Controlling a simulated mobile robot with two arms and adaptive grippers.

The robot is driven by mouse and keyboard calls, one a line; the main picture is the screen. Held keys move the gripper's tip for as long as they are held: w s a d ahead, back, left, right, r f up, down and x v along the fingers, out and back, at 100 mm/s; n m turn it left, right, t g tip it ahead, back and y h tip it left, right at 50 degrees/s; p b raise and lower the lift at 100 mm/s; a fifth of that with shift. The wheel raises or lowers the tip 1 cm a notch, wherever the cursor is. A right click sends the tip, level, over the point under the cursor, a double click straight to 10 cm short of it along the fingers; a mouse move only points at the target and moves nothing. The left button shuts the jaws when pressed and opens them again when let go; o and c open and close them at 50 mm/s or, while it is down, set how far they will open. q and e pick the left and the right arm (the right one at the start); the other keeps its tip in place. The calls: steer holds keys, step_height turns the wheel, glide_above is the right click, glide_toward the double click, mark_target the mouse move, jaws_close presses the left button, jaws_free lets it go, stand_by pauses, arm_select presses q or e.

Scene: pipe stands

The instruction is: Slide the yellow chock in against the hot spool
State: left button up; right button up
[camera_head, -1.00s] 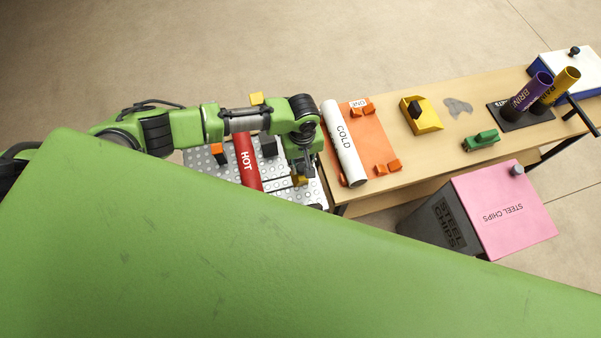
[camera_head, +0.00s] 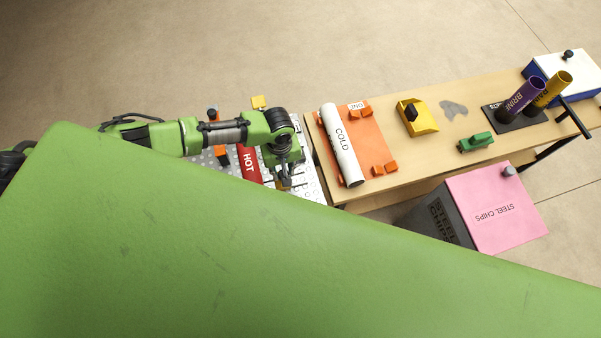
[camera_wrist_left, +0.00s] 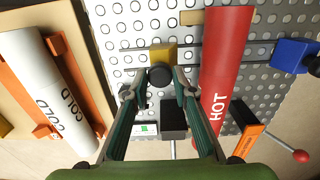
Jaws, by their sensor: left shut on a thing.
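The red hot spool (camera_head: 249,163) lies on the perforated metal plate (camera_head: 309,176). It also shows in the left wrist view (camera_wrist_left: 224,75), to the right of the fingers. The yellow chock (camera_wrist_left: 163,52) sits on the plate to the left of the spool, with a narrow gap between them. My left gripper (camera_wrist_left: 158,88) is shut on the chock's black knob (camera_wrist_left: 160,76). In the head view my left gripper (camera_head: 287,180) hides most of the chock. My right gripper is not in view.
The white cold spool (camera_head: 342,146) lies on an orange base to the right. An orange-and-black part (camera_wrist_left: 247,130) and a blue block (camera_wrist_left: 292,55) are beyond the spool.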

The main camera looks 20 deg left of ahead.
arm_select(q)
steer(key=shift+a, duration=0.1)
steer(key=shift+s+a+p, duration=0.75)
steer(key=shift+a, duration=0.3)
steer(key=shift+s+a+p, duration=0.7)
steer(key=shift+a+p, duration=0.05)
steer(key=shift+a, duration=0.25)
steer(key=o, duration=0.7)
steer(key=shift+a, duration=0.1)
steer(key=shift+r, duration=0.1)
step_height(320, 180, up, 7)
steer(key=p, duration=0.8)
